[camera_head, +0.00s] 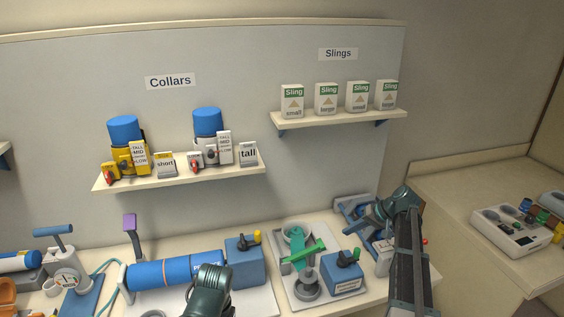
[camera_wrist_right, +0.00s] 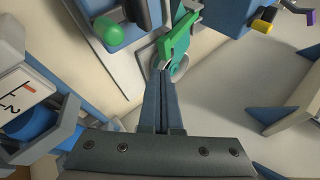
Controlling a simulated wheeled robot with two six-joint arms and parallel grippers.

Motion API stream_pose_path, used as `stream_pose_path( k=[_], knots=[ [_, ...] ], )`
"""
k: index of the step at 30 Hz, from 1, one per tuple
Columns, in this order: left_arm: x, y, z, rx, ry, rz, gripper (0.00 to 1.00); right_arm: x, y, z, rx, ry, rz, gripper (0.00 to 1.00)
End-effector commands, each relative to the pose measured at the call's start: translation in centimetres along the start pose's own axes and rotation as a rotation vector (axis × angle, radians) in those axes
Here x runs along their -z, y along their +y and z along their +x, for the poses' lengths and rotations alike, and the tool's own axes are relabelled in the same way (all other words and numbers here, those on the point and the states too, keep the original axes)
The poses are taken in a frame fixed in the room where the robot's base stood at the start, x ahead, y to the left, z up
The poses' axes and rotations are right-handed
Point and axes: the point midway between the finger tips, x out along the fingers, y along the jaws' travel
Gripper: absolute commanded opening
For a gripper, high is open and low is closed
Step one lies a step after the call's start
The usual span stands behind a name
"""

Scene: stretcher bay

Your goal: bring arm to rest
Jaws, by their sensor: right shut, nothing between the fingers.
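My right arm (camera_head: 408,250) comes up from the bottom right in the head view and bends at a dark joint over the right end of the counter. In the right wrist view my right gripper (camera_wrist_right: 164,76) is shut and empty. Its tips point toward a green lever (camera_wrist_right: 178,38), with a visible overlap but an unclear distance. The green lever also shows in the head view (camera_head: 305,250) on a white-based device. A dark rounded link of mine shows at the bottom centre of the head view; no left gripper fingers are visible.
Above are a collar shelf (camera_head: 225,168) and a sling shelf (camera_head: 340,121). A side counter (camera_head: 450,200) has clear room at its left.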

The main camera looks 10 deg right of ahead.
Motion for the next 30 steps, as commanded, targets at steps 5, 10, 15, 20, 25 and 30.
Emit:
stream_pose_path(
  k=[5, 10, 15, 20, 25, 30],
  knots=[
    [0.0, 0.0, 0.0, 0.000, 0.000, 0.000, 0.57, -4.4, -3.0, 3.0, -0.077, -0.066, -0.035, 0.00],
    [0.0, 0.0, 0.0, 0.000, 0.000, 0.000, 0.57, -13.9, -7.4, 7.6, -0.280, -0.181, -0.127, 0.00],
    [0.0, 0.0, 0.0, 0.000, 0.000, 0.000, 0.57, -23.0, -9.9, 9.3, -0.499, -0.242, -0.250, 0.00],
    [0.1, 0.2, 2.0, 0.000, 0.000, 0.000, 0.57, -28.9, -11.0, 11.8, -0.648, -0.284, -0.394, 0.00],
    [0.3, 0.4, 4.4, 0.000, 0.000, 0.002, 0.57, -33.5, -12.9, 15.4, -0.678, -0.382, -0.531, 0.00],
    [0.3, 0.5, 5.4, 0.001, 0.000, 0.002, 0.57, -36.1, -13.9, 16.8, -0.698, -0.432, -0.608, 0.00]
  ],
)
